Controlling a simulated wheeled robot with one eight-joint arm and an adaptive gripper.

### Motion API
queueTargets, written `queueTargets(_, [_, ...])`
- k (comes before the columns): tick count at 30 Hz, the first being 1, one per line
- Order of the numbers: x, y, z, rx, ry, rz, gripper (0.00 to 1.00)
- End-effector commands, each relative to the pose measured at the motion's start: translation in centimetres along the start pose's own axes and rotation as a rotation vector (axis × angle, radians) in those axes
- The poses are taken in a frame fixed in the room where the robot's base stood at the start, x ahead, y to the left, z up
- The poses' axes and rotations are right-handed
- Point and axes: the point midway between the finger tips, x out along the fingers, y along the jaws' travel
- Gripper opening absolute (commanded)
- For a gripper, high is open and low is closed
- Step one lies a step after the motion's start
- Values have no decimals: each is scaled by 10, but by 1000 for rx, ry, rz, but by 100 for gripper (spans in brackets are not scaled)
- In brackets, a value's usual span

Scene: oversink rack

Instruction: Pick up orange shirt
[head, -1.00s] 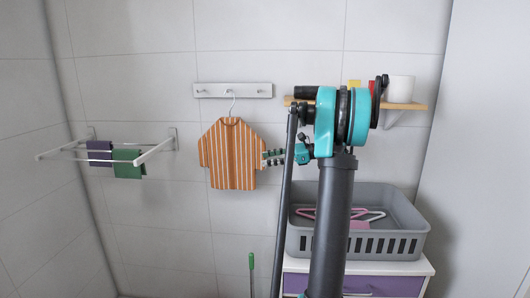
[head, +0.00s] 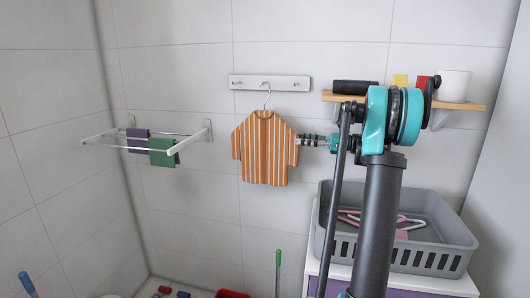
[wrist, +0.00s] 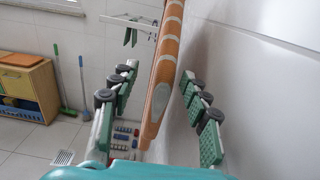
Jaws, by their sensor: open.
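The orange shirt with white stripes (head: 266,150) hangs on a hanger (head: 267,98) from the middle of a white hook rail (head: 270,83) on the tiled wall. My gripper (head: 304,141) is at the shirt's right sleeve in the head view. In the wrist view my gripper (wrist: 160,103) is open, one finger on each side of the shirt (wrist: 165,75), which is seen edge-on. There is a visible gap between the shirt and each finger.
A wall drying rack (head: 170,143) with purple and green cloths is at left. A wooden shelf (head: 455,105) with a white cup is at right, above a grey basket (head: 400,257) holding hangers. A wooden cabinet (wrist: 28,88) stands in the wrist view.

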Motion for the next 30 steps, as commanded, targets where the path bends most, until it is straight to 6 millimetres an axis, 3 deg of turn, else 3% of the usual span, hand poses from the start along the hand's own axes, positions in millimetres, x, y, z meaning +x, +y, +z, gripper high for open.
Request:
queueTargets(8, [15,-2,-1,0,0,0,47])
queueTargets(18, [58,-7,-3,0,0,1,47])
queueTargets(25, [60,-8,-3,0,0,0,47])
queueTargets(30, [59,-8,-3,0,0,-1,27])
